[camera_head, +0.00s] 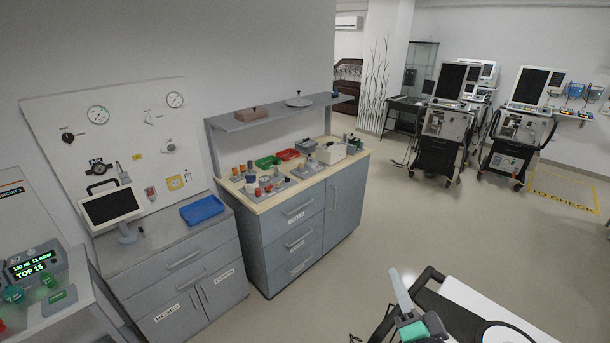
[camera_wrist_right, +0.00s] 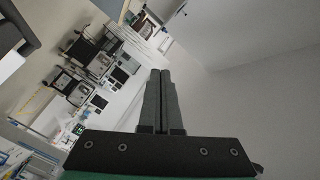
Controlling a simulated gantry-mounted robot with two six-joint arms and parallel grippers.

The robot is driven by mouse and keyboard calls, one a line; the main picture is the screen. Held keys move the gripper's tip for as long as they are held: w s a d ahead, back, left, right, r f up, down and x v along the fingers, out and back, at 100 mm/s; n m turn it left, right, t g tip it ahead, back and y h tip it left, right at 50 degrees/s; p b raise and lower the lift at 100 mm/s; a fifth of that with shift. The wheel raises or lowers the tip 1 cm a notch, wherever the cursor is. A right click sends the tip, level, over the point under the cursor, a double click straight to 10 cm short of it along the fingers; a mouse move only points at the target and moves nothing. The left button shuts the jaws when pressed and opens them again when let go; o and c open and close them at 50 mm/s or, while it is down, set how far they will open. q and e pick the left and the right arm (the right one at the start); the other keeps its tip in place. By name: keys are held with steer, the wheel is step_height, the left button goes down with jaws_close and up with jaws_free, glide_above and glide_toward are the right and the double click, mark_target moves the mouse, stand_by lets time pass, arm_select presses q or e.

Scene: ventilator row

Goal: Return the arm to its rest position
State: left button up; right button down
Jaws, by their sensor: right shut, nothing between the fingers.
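My right gripper (camera_head: 399,286) shows at the bottom right of the head view, with its grey fingers pointing up and a teal part below them. In the right wrist view its two dark fingers (camera_wrist_right: 161,85) stand side by side, shut, with nothing between them. It is clear of the cabinets and touches no object that I can make out. My left gripper is not in view.
A dark-framed cart with a white top (camera_head: 485,308) lies close by the right gripper. A blue-grey cabinet (camera_head: 338,208) bears small parts and trays. A monitor (camera_head: 110,207) stands at left. Ventilators (camera_head: 443,130) stand at the back right. Open floor (camera_head: 440,225) lies between.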

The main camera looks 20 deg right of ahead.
steer(key=w+a+r+n+t+y, duration=0.15)
steer(key=a+r+t, duration=0.3)
steer(key=r, duration=1.05)
steer(key=s+a+r+n+t+y, duration=0.2)
steer(key=a+r+n, duration=0.1)
steer(key=r+n, duration=0.2)
steer(key=s+a+r+n+t+y, duration=0.2)
steer(key=r+n, duration=0.3)
steer(key=r, duration=0.5)
steer(key=s+a+r+n+t+y, duration=0.3)
steer(key=s+a+r+n, duration=0.1)
steer(key=r, duration=0.3)
steer(key=shift+a+r+n, duration=0.3)
steer(key=shift+a+n, duration=0.15)
steer(key=shift+a, duration=0.1)
steer(key=shift+y, duration=0.25)
